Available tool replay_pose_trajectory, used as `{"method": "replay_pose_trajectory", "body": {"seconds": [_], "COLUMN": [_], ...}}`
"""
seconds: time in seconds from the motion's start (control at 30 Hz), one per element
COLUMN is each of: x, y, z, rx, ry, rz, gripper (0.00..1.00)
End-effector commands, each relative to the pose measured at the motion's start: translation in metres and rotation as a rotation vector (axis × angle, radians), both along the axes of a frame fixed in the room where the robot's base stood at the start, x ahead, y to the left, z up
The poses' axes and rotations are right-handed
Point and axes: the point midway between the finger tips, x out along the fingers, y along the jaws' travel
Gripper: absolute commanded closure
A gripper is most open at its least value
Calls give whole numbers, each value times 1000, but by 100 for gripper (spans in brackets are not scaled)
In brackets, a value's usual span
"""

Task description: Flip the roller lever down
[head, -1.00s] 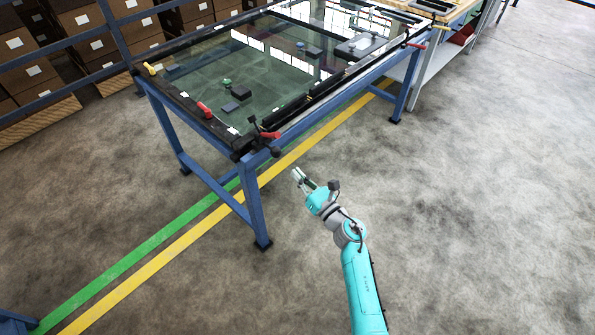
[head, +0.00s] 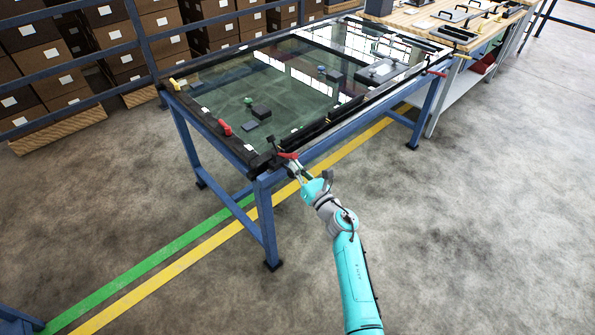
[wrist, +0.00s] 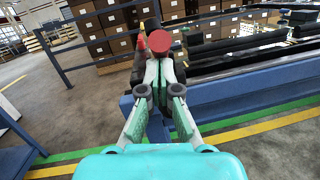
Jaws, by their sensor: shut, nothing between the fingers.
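A red lever handle (head: 289,155) sits on a black fitting (head: 262,160) at the near corner of the blue-framed table. It looks like the roller lever, though no label shows. In the wrist view the red round end of the handle (wrist: 159,41) faces me, just beyond and above the fingertips. My gripper (head: 295,170) is shut and empty, reaching up to the handle from the front right. In the wrist view my gripper's fingertips (wrist: 160,66) meet just below the red end. I cannot tell whether they touch it. The lever's pivot is mostly hidden there.
The glass-topped table (head: 215,92) carries another red handle (head: 224,128), a yellow handle (head: 174,84) and small dark blocks (head: 261,112). A blue leg (head: 266,225) stands below the corner. A workbench (head: 480,20) adjoins at the far right. The floor (head: 470,230) on the right is clear.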

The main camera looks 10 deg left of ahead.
Motion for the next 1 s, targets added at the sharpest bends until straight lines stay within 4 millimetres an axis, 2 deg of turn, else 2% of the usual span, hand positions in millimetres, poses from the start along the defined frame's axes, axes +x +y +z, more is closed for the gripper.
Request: {"method": "replay_pose_trajectory", "body": {"seconds": [0.47, 1.0], "x": [1, 12], "y": [1, 16], "z": [7, 47], "rx": [-1, -1], "ry": [-2, -2], "rz": [0, 0], "gripper": [100, 100]}}
